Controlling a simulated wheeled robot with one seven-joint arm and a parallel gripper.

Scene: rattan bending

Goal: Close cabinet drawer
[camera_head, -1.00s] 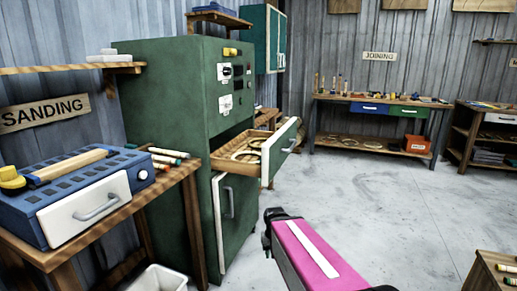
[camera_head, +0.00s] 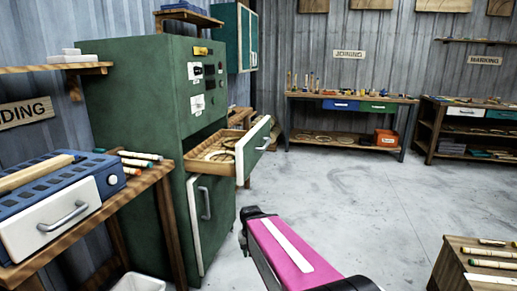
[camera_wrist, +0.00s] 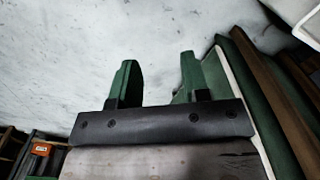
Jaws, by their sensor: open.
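The green cabinet (camera_head: 150,125) stands at the left of centre in the head view. Its upper drawer (camera_head: 245,150) is pulled out, with a white-edged green front and a handle, and round wooden pieces lie inside. Below it is a lower front (camera_head: 210,215) with a handle, slightly ajar. My pink-covered arm reaches in from the bottom, its end on the floor side of the cabinet, right of and lower than the drawer, apart from it in the picture. In the wrist view my gripper (camera_wrist: 158,80) has two green fingers spread apart with nothing between them.
A workbench (camera_head: 70,210) with a blue drawer box (camera_head: 65,195) stands at the left. A wooden box (camera_head: 480,265) is at the lower right. The JOINING bench (camera_head: 350,100) and MARKING shelves (camera_head: 470,130) stand at the back. The floor (camera_head: 350,200) between them is clear.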

